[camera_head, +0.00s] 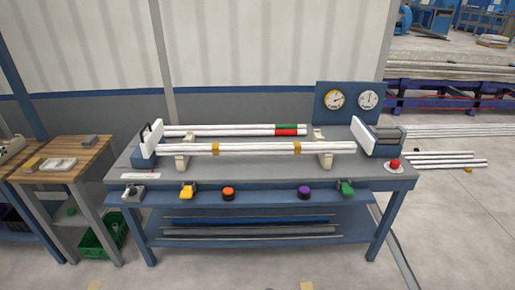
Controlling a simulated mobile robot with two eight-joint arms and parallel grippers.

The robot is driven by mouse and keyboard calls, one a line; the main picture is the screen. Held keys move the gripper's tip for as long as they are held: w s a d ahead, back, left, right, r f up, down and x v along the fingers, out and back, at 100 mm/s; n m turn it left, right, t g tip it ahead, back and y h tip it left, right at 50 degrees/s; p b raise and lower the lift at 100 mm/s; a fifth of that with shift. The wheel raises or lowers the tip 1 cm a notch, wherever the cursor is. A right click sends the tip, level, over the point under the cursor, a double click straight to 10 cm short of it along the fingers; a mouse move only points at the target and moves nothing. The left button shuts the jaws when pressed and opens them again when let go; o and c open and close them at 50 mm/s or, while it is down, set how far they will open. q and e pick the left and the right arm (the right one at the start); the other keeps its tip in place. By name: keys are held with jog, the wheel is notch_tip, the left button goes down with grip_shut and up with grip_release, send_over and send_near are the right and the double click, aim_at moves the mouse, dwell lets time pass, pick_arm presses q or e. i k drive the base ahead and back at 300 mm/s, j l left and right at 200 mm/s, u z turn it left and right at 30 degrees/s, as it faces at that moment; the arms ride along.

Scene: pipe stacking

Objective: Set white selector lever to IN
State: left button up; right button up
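Neither of my grippers is in view, and nothing touches the lever.
A red button (394,164) is at right. White pipes (250,148) lie on supports above. A wooden table (65,160) stands at left.

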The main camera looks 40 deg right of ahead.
aim_at(130, 186)
jog(key=i+j+u, duration=0.35)
jog(key=i+j, duration=0.45)
